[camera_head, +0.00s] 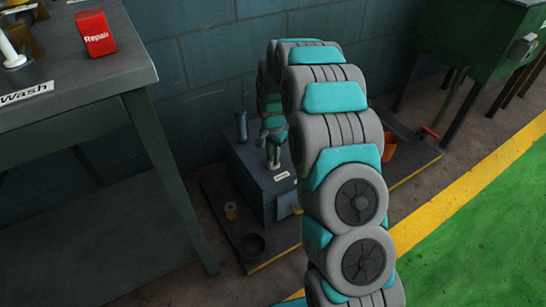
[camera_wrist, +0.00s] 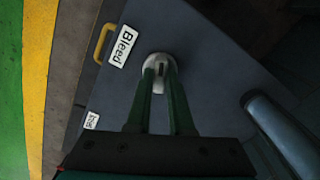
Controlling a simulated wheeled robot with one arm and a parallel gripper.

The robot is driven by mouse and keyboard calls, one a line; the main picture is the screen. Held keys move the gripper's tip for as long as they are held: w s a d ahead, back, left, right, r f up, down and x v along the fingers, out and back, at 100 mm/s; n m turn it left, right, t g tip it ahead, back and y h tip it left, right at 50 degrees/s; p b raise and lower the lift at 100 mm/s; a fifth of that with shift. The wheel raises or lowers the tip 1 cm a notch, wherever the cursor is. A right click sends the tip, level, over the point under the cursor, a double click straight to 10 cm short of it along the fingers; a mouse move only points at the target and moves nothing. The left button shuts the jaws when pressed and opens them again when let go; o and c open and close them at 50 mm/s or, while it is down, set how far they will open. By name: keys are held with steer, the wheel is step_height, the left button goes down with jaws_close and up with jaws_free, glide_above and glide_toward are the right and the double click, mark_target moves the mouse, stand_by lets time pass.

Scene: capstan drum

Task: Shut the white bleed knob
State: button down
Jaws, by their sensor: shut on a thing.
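The white bleed knob (camera_wrist: 159,61) sits on top of a dark grey box (camera_wrist: 205,60), beside a white label reading "Bleed" (camera_wrist: 124,47). It looks round and pale, with a dark slot or mark near its middle. My gripper (camera_wrist: 161,72) comes down over the knob with its two green fingers on either side, shut on it. In the head view my gripper (camera_head: 273,150) is above the box (camera_head: 247,172), which stands low by the wall.
A grey-blue upright cylinder (camera_wrist: 285,135) rises from the box near the gripper. A yellow handle (camera_wrist: 103,41) is on the box's side. A workbench (camera_head: 75,90) stands left, a green cabinet (camera_head: 470,40) right. An orange container (camera_head: 389,147) is behind my arm.

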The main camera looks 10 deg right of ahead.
steer(key=n, duration=1.2)
steer(key=shift+n, duration=0.3)
stand_by(0.4)
steer(key=c, duration=0.8)
jaws_free()
steer(key=shift+r, duration=3.9)
